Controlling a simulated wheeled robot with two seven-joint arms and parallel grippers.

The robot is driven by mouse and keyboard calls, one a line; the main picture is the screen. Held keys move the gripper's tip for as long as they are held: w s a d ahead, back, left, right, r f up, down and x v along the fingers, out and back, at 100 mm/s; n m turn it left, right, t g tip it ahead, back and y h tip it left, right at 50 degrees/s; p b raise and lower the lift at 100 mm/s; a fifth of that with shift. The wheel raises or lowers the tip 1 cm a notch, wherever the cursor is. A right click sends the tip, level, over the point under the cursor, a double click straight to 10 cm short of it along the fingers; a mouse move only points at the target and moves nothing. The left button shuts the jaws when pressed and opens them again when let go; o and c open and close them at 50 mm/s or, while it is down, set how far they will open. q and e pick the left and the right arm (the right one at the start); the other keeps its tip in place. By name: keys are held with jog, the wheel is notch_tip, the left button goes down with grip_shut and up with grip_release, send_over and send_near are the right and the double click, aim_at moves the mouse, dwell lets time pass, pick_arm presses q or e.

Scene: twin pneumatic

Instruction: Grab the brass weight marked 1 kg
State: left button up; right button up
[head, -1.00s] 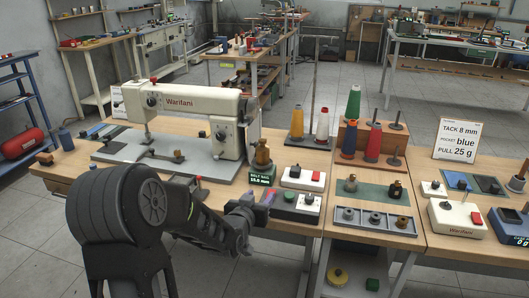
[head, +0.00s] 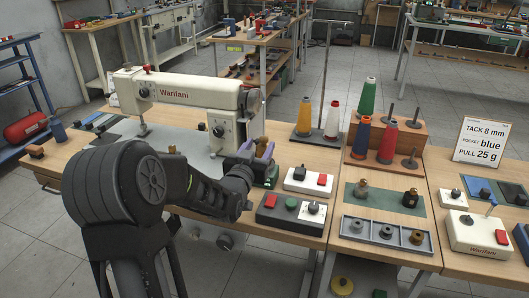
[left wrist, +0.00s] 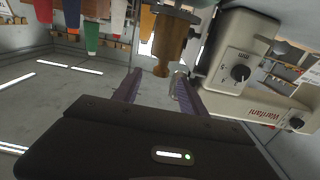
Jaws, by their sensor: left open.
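A brass weight-shaped piece with a knob (head: 261,142) stands behind my left gripper by the sewing machine's right end. In the left wrist view this brass piece (left wrist: 171,45) appears upside down, its knob pointing between the fingers. My left gripper (head: 257,148) is open, its purple fingers on either side of the piece's line and seemingly short of it; contact cannot be told. It also shows in the left wrist view (left wrist: 156,84). A second brass piece (head: 361,188) and a dark one (head: 410,198) stand on a green mat to the right. No 1 kg marking is readable.
The sewing machine (head: 185,90) stands close left of my gripper. A switch box (head: 291,214) and a white box with a red button (head: 308,180) lie to the right. Thread cones (head: 333,120) stand behind. A grey tray (head: 386,232) lies at the front.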

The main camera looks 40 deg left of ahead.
aim_at(265, 136)
pick_arm(q)
jog(key=shift+x, duration=1.4)
jog(key=shift+p+x, duration=0.8)
jog(key=shift+x, duration=1.75)
jog(key=shift+r, duration=0.1)
grip_shut()
